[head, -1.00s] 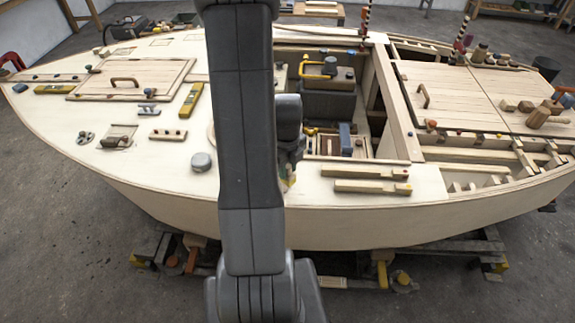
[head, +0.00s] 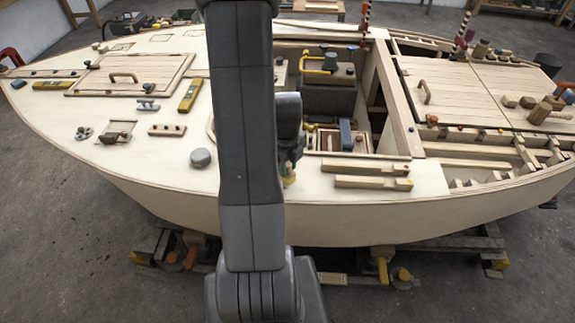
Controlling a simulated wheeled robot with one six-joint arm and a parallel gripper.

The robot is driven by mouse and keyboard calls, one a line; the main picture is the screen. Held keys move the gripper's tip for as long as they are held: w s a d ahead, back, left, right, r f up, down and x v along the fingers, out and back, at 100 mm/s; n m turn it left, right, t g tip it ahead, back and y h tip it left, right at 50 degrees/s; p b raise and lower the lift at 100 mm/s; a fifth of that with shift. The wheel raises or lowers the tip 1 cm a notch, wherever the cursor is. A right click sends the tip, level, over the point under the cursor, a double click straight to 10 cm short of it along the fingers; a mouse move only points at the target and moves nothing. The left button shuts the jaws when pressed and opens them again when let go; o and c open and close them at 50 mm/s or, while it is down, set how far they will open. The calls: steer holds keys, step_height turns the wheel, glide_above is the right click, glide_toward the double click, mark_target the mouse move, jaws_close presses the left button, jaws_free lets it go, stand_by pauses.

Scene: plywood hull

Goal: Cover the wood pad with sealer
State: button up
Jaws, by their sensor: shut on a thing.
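A small square wooden plate (head: 119,128) with a grey piece at its front edge lies on the left foredeck; I cannot tell for certain that it is the wood pad. My gripper (head: 289,172) points down over the near deck edge beside the cockpit, partly hidden behind my arm. It is shut on a small pale yellow thing (head: 288,181) with a little green on it; its shape and lower end are unclear. I cannot tell whether that thing touches the deck. No wet patch of sealer is clear to me.
A grey round knob (head: 201,158) stands on the deck left of my arm. Two wooden strips (head: 368,183) lie right of the gripper. The open cockpit (head: 330,100) holds a dark box with a yellow handle. A yellow level (head: 190,96) and a hatch (head: 130,75) are at left.

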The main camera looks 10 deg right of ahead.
steer(key=shift+f+b, duration=0.75)
steer(key=shift+f, duration=0.15)
steer(key=shift+a, duration=0.15)
steer(key=shift+w+a+r, duration=0.1)
steer(key=shift+w+a, duration=0.2)
steer(key=shift+a, duration=0.55)
steer(key=shift+w+a+r, duration=0.1)
steer(key=shift+w+a, duration=0.15)
steer(key=shift+a, duration=0.6)
steer(key=shift+w+a+f+b, duration=0.1)
steer(key=shift+w+a+b, duration=0.15)
steer(key=shift+a, duration=0.6)
steer(key=shift+w+a+f+b, duration=0.1)
steer(key=shift+w+a+b, duration=0.15)
steer(key=shift+a, duration=0.6)
steer(key=shift+r, duration=0.15)
steer(key=shift+s+d+b, duration=0.2)
steer(key=shift+s+d, duration=0.15)
steer(key=shift+d, duration=0.85)
steer(key=shift+s+d+b, duration=0.15)
steer(key=shift+s+d, duration=0.2)
steer(key=shift+d, duration=0.8)
steer(key=shift+s+d+b, duration=0.2)
steer(key=shift+s+d, duration=0.15)
steer(key=shift+d, duration=0.85)
